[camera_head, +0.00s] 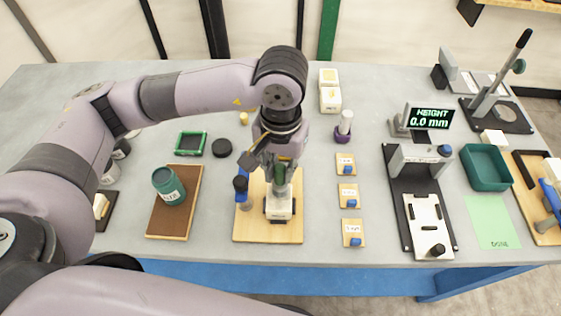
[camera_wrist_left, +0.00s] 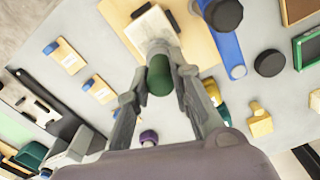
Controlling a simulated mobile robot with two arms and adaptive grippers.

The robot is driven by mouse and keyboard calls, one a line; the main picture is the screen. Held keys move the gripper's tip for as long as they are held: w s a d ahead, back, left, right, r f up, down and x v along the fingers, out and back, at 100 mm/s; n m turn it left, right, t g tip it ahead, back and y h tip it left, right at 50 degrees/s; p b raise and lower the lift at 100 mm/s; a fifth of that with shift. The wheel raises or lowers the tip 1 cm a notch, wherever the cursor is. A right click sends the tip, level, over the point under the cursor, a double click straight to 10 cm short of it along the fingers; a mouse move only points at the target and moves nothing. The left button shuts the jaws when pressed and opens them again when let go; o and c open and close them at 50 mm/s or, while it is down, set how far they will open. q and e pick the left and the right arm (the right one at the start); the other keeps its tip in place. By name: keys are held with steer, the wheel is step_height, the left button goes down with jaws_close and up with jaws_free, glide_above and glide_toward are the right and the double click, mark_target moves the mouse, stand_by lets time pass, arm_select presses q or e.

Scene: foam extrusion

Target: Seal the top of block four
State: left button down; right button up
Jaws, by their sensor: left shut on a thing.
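My left gripper (camera_head: 278,165) is over the light wooden board (camera_head: 252,225) and shut on a green-handled tool (camera_head: 280,174). The green handle also shows between the fingers in the left wrist view (camera_wrist_left: 159,75). A pale block (camera_head: 279,209) with dark marks is on the board, directly below the tool. The tool's lower end is at the block's top; I cannot tell whether it touches. The block also shows beyond the handle in the left wrist view (camera_wrist_left: 152,25). Which block has which number is not legible. My right gripper is not in view.
A blue clamp with a black knob (camera_head: 241,184) stands close left of the block. A dark green jar (camera_head: 168,185) sits on a brown board (camera_head: 160,222). Small tagged boards (camera_head: 346,165) line the right. A height display (camera_head: 429,118) reads 0.0 mm.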

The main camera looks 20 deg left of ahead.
arm_select(q)
steer(key=shift+s+d+f+b, duration=0.1)
steer(key=shift+s+d+b, duration=0.05)
steer(key=shift+s+b, duration=0.85)
steer(key=shift+s+d+f+b, duration=0.1)
steer(key=shift+s+d+b, duration=0.05)
steer(key=shift+s+b, duration=0.8)
steer(key=shift+w+a+r+b, duration=0.15)
steer(key=shift+w+b, duration=0.15)
steer(key=shift+w, duration=0.3)
steer(key=shift+w+a+b, duration=0.2)
steer(key=shift+w+b, duration=0.6)
steer(key=shift+w, duration=0.1)
steer(key=w+b, duration=0.2)
steer(key=b, duration=0.1)
steer(key=shift+w+a, duration=0.3)
steer(key=shift+a, duration=0.1)
steer(key=shift+s+d+b, duration=0.15)
steer(key=shift+s+d, duration=0.1)
steer(key=shift+s, duration=0.65)
steer(key=shift+s+d+b, duration=0.15)
steer(key=shift+s+d, duration=0.1)
steer(key=shift+s, duration=0.6)
steer(key=s, duration=0.1)
steer(key=s+d, duration=0.1)
steer(key=s, duration=0.1)
steer(key=shift+s+r, duration=0.1)
steer(key=shift+s, duration=0.1)
steer(key=shift+r, duration=0.1)
